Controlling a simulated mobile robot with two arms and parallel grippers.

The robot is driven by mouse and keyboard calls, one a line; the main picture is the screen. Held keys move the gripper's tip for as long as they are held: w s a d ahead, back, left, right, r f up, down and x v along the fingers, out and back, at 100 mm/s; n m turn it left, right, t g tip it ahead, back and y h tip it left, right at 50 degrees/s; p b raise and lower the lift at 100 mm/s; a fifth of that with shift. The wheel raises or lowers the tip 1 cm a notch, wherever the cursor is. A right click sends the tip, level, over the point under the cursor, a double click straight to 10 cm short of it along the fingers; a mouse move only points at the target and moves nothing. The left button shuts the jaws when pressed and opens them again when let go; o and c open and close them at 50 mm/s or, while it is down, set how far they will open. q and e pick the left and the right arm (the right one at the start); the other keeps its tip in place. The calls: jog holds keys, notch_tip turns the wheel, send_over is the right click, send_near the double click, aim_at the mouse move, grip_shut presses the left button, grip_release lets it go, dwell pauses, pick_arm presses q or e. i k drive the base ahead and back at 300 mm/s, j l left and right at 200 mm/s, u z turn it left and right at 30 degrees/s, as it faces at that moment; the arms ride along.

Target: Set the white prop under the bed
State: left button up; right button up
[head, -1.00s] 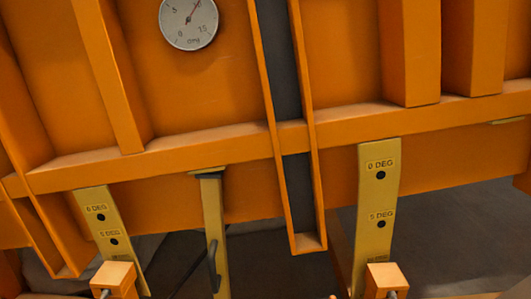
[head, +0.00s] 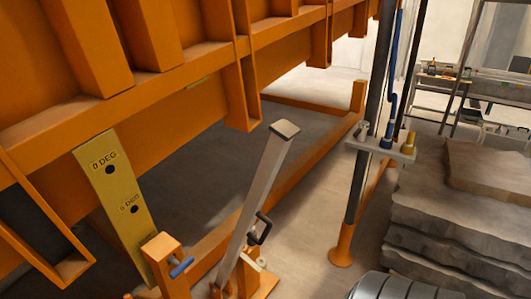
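The white prop (head: 256,200) is a pale grey-white square bar with a flat cap on top and a black handle (head: 262,228) low on its side. It leans up and to the right from the orange frame at the floor. The orange ribbed bed (head: 190,75) fills the upper left. A yellow plate (head: 116,200) marked 0 DEG hangs from its lower edge, with an orange bracket and a blue-handled pin (head: 181,267) beside its lower end.
A dark post (head: 363,150) with a small valve shelf (head: 380,150) stands right of the prop. Stacked rough slabs (head: 450,215) are at the right. An orange floor rail (head: 315,170) runs behind the prop. Some bare floor lies between prop and post.

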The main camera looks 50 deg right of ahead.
aim_at(283, 132)
jog(key=z, duration=1.65)
jog(key=i, duration=0.25)
jog(key=l+z, duration=0.05)
